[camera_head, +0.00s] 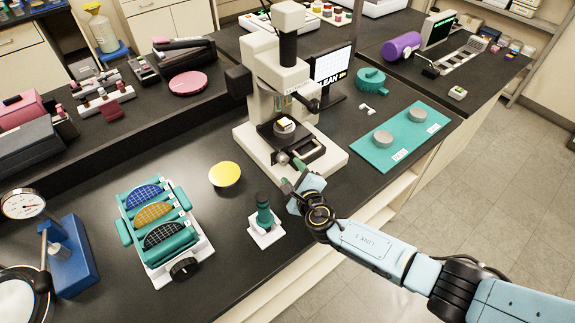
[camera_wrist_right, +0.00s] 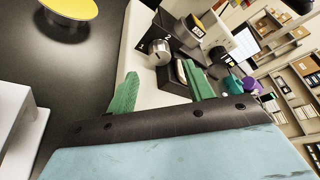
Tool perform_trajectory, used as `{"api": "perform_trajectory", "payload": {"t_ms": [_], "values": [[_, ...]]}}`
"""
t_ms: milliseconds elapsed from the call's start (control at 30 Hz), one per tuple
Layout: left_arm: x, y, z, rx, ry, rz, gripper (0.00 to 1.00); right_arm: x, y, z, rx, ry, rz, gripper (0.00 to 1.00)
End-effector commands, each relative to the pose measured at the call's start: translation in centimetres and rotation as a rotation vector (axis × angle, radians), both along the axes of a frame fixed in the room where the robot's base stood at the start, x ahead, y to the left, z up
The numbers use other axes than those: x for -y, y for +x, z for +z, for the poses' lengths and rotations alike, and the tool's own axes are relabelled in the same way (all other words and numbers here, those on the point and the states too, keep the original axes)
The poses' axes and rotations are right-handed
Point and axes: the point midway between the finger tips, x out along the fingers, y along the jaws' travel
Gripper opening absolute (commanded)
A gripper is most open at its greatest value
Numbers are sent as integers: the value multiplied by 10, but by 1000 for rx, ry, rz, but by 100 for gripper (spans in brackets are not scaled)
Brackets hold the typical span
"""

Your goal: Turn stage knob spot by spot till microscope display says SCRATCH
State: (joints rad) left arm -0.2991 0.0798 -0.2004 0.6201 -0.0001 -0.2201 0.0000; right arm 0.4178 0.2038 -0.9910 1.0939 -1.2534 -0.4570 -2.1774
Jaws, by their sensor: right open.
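The microscope (camera_head: 275,85) stands on the dark bench, pale with a black stage (camera_head: 305,150) bearing a small sample. The stage knob (camera_head: 283,158) is a silver cylinder at the stage's front left; it also shows in the right wrist view (camera_wrist_right: 158,50). The display (camera_head: 333,72) behind the microscope shows large letters reading "LEAN", with its left part hidden by the microscope. My right gripper (camera_head: 291,177) is open, its green fingers just short of the knob. In the right wrist view, the knob lies ahead between the spread fingers (camera_wrist_right: 162,75). My left gripper is out of view.
A yellow disc (camera_head: 225,175) and a green-handled tool on a white base (camera_head: 264,220) stand left of my right gripper. A wafer rack (camera_head: 160,228) is further left. A teal mat (camera_head: 364,153) with two grey pucks lies to the right.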

Motion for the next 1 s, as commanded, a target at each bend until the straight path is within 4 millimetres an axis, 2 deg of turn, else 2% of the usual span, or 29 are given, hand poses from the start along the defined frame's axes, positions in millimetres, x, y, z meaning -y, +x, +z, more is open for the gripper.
{"api": "perform_trajectory", "payload": {"t_ms": [300, 733, 1000], "values": [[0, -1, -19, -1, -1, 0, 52, -10, 36, -12, 2, -1, -1, 52], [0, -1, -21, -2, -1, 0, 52, -13, 43, -11, 0, 1, 0, 52], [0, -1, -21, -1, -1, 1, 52, -12, 43, -12, 0, 1, 0, 18]]}}
